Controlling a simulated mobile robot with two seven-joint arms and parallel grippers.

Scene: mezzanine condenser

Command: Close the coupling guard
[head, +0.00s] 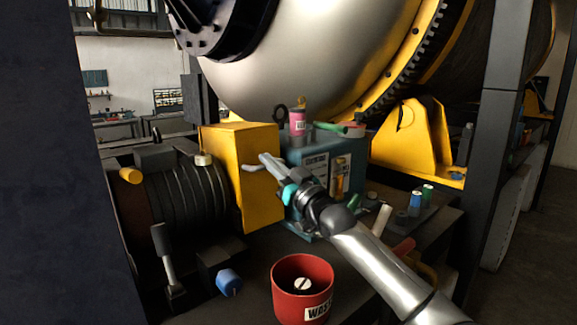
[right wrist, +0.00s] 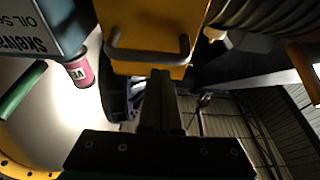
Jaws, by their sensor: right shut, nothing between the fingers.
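The coupling guard, a yellow box-like cover (head: 243,190), stands between the dark ribbed motor and the teal gearbox in the head view. A grey bar handle (right wrist: 150,54) crosses its yellow face (right wrist: 155,20) in the right wrist view. My right gripper (head: 268,162) reaches in from the lower right, in front of the guard's right side. Its fingers (right wrist: 160,88) are shut and empty, pointing toward the handle; I cannot tell whether they touch it. The guard's far side and hinge are hidden. My left gripper is not in view.
The ribbed motor (head: 180,200) is left of the guard; the teal gearbox (head: 345,160) is right and behind. A pink can (head: 297,122) stands on the gearbox. A red waste bin (head: 290,287) is in front. Small bottles and tools crowd the bench's right side.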

